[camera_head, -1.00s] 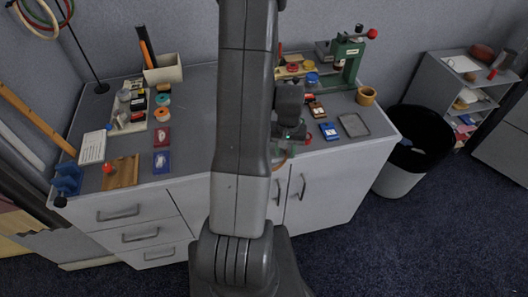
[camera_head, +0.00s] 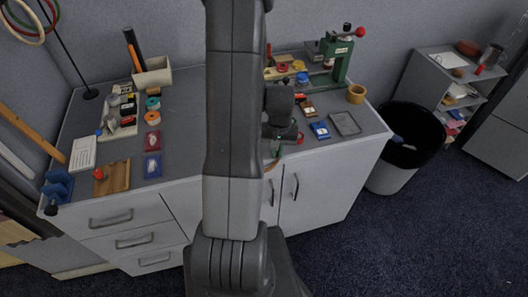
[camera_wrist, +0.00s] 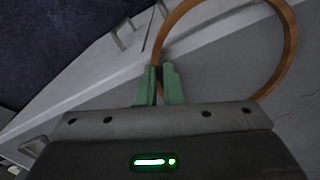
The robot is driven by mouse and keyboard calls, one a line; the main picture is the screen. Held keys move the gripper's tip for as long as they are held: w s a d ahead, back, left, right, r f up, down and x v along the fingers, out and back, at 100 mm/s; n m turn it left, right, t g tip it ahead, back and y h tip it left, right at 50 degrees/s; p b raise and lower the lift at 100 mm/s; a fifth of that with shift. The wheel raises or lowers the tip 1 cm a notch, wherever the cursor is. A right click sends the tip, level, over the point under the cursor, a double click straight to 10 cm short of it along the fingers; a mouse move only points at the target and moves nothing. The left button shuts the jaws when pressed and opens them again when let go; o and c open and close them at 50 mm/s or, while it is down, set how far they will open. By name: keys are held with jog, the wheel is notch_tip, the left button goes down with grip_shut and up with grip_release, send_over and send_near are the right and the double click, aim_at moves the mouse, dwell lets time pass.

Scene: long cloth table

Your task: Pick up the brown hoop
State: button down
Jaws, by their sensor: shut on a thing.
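The brown hoop (camera_wrist: 291,45) is a thin wooden-looking ring in the upper right of the wrist view, its top cut off by the frame edge. My gripper (camera_wrist: 159,72) has its green fingers closed on the hoop's left side. In the head view my gripper (camera_head: 277,147) is small and partly behind my arm, near the cabinet's front edge. Only a small brown bit of the hoop (camera_head: 270,168) shows below it there.
The grey tabletop (camera_head: 185,110) carries small goods at left and a green press (camera_head: 341,62) at back right. A brown cup (camera_head: 356,94) stands near the right edge. A black-lined bin (camera_head: 392,174) and a low shelf (camera_head: 440,75) stand further right.

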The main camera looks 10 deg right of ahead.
notch_tip(320, 180, up, 10)
jog(key=shift+r, duration=0.15)
dwell(0.5)
dwell(0.6)
